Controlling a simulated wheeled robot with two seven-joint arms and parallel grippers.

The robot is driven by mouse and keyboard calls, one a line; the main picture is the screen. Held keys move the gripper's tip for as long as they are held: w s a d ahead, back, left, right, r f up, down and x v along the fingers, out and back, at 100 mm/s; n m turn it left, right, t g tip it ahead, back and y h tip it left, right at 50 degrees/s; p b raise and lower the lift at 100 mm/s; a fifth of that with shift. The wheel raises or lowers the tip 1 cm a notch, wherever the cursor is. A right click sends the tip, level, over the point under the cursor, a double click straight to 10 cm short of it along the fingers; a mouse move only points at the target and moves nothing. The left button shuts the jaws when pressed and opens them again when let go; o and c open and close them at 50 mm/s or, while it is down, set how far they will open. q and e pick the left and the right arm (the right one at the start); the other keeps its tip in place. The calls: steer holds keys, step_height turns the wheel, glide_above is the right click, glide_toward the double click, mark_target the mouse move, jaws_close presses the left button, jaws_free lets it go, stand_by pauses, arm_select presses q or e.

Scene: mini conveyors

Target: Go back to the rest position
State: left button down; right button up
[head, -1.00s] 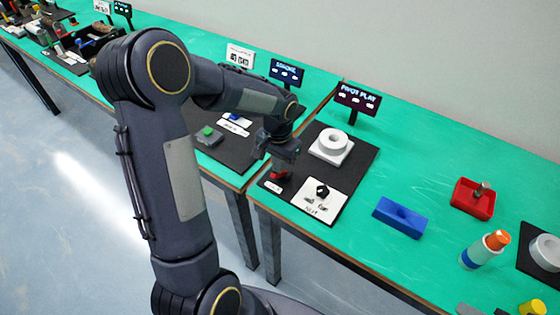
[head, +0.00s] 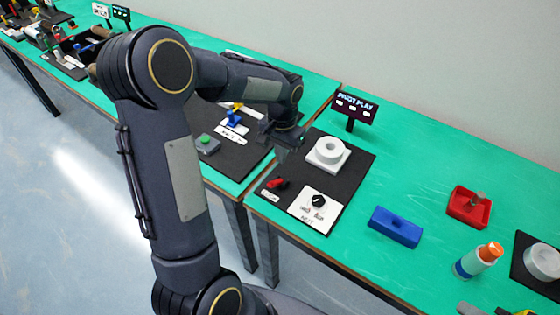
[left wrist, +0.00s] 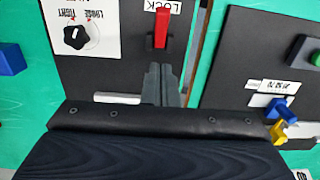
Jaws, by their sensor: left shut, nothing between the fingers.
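My left gripper (head: 287,152) hangs above the left edge of a black board (head: 345,172), by the gap between two green tables. In the left wrist view its two fingers (left wrist: 163,88) are closed together with nothing between them. A red lever (head: 278,183) on that board is apart from the fingers; it also shows in the left wrist view (left wrist: 161,27), just beyond the fingertips under a LOCK label. My left arm is raised and bent across the head view. My right gripper is out of view.
The board also carries a white ring block (head: 327,153) and a black knob on a white plate (head: 318,201). A PIVOT PLAY sign (head: 356,107) stands behind. To the right are a blue block (head: 395,227), a red tray (head: 470,206) and a bottle (head: 478,261).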

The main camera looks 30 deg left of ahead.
arm_select(q)
step_height(320, 180, up, 8)
steer(key=s, duration=0.1)
steer(key=shift+s, duration=0.25)
steer(key=s+d+r+n+t+h, duration=0.1)
steer(key=s+d+t+h, duration=0.1)
steer(key=s, duration=0.8)
steer(key=s+d+r+n+t+h, duration=0.1)
steer(key=s+d+t, duration=0.3)
steer(key=s, duration=0.7)
steer(key=shift+d+h, duration=0.4)
steer(key=shift+d, duration=0.2)
